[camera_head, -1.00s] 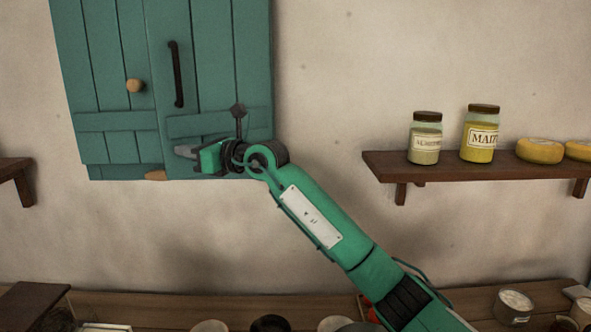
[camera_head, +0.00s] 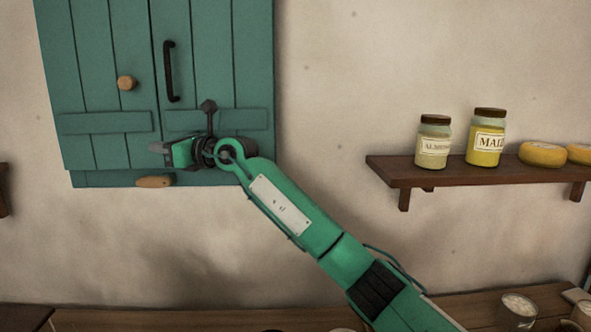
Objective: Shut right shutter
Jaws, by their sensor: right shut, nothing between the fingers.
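A pair of green plank shutters hangs on the wall at the upper left. The right shutter (camera_head: 227,60) has a black bar handle (camera_head: 170,72) near its inner edge. It looks nearly flat beside the left shutter (camera_head: 100,45), which has a round wooden knob (camera_head: 127,83). I cannot tell whether a small gap is left. My right gripper (camera_head: 160,151) is shut and empty. It is in front of the lower inner part of the right shutter, below the handle, with its fingers pointing left. Contact is not clear. My left gripper is out of view.
A wooden piece (camera_head: 155,181) shows at the shutters' bottom edge. A wall shelf (camera_head: 400,171) to the right holds jars (camera_head: 433,145) and yellow rounds (camera_head: 541,154). A counter (camera_head: 100,318) with cups runs along the bottom. The wall between shutters and shelf is bare.

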